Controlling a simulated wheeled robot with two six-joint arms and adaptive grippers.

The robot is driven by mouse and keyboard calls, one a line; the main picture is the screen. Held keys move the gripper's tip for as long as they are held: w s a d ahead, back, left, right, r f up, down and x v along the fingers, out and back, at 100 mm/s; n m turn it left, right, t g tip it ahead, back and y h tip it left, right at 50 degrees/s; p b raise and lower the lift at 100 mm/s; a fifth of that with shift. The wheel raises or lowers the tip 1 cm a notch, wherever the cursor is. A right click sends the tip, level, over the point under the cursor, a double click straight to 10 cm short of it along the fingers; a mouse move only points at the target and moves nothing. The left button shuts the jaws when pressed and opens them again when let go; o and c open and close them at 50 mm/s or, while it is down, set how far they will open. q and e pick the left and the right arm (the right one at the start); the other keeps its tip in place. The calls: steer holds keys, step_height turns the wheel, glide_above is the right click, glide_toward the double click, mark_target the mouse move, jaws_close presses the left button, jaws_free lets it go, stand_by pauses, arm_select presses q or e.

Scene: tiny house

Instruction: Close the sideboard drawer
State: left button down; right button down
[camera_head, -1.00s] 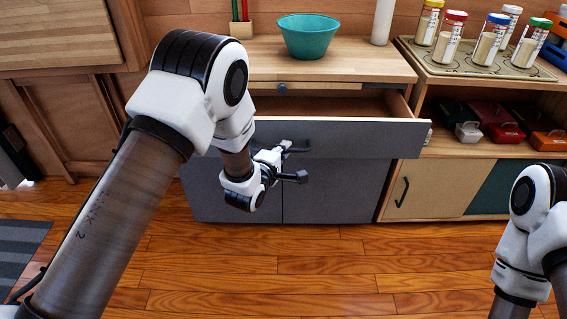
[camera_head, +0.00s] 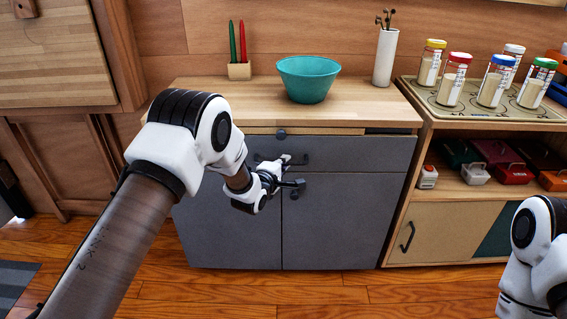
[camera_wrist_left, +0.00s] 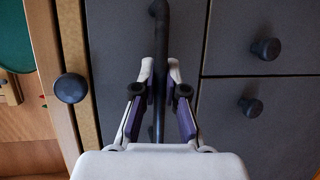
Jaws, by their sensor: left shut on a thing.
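The sideboard (camera_head: 225,225) has a wide grey top drawer (camera_head: 375,153) with a dark bar handle (camera_head: 310,159). The drawer front sits close under the worktop, and no drawer interior shows. I cannot tell whether it is fully flush. My left gripper (camera_head: 288,172) is at the handle, partly hidden by its own wrist. In the left wrist view, the handle (camera_wrist_left: 158,25) runs between the two fingers of my left gripper (camera_wrist_left: 160,80), which is shut on it. My right arm shows at the lower right, but its gripper is out of view.
A teal bowl (camera_head: 308,78), a candle holder (camera_head: 239,71) and a white vase (camera_head: 384,58) stand on the worktop. A slim wooden board with a knob (camera_head: 281,134) lies above the drawer. A shelf unit (camera_head: 470,193) stands at right. The floor in front is clear.

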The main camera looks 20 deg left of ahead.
arm_select(q)
steer(key=shift+w+r, duration=0.15)
steer(key=shift+r, duration=0.1)
steer(key=c, duration=1.4)
jaws_free()
steer(key=shift+o, duration=1)
steer(key=shift+w+f, duration=0.15)
steer(key=shift+f, duration=0.1)
steer(key=v, duration=1.2)
